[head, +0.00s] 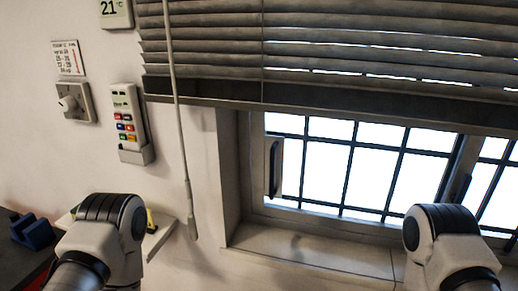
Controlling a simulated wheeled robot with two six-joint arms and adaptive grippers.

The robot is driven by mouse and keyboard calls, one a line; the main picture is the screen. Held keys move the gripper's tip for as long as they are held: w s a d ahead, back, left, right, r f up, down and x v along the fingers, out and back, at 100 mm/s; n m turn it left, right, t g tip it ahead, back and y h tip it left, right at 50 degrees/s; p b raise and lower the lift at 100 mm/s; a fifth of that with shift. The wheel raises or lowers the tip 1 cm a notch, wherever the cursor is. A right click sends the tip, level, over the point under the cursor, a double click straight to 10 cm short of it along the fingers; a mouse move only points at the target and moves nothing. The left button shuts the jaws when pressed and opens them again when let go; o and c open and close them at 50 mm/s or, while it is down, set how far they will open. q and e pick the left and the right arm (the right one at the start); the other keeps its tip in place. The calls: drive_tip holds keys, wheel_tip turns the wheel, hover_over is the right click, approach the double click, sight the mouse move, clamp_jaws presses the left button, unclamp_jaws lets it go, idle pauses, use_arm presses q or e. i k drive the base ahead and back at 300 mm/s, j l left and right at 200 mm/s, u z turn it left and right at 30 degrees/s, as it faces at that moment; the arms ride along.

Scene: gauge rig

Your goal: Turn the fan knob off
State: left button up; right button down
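The knob's exact setting cannot be made out. My left and right arm links show at the bottom left and bottom right. Neither gripper's fingers are visible, and nothing of mine touches the knob.
A remote with coloured buttons (125,117) sits in a wall holder right of the knob. A display reading 21 °C (115,12) is above. A blind (340,45) with a hanging wand (182,130) covers the window top. A small shelf (159,236) and blue object (35,233) are lower left.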

sight(69, 104)
drive_tip(key=u, duration=1.25)
drive_tip(key=k+z, duration=0.3)
drive_tip(key=z, duration=0.2)
drive_tip(key=k+l+z, duration=0.2)
drive_tip(key=z, duration=0.25)
drive_tip(key=i+j, duration=0.15)
drive_tip(key=j, duration=0.4)
drive_tip(key=i+j+z, duration=0.1)
drive_tip(key=j, duration=0.45)
drive_tip(key=i+j, duration=0.1)
drive_tip(key=j, duration=0.45)
drive_tip(key=i+j, duration=0.15)
drive_tip(key=j, duration=0.4)
drive_tip(key=i+j+z, duration=0.1)
drive_tip(key=j, duration=0.45)
drive_tip(key=i+j, duration=0.1)
drive_tip(key=j, duration=0.45)
drive_tip(key=z, duration=0.05)
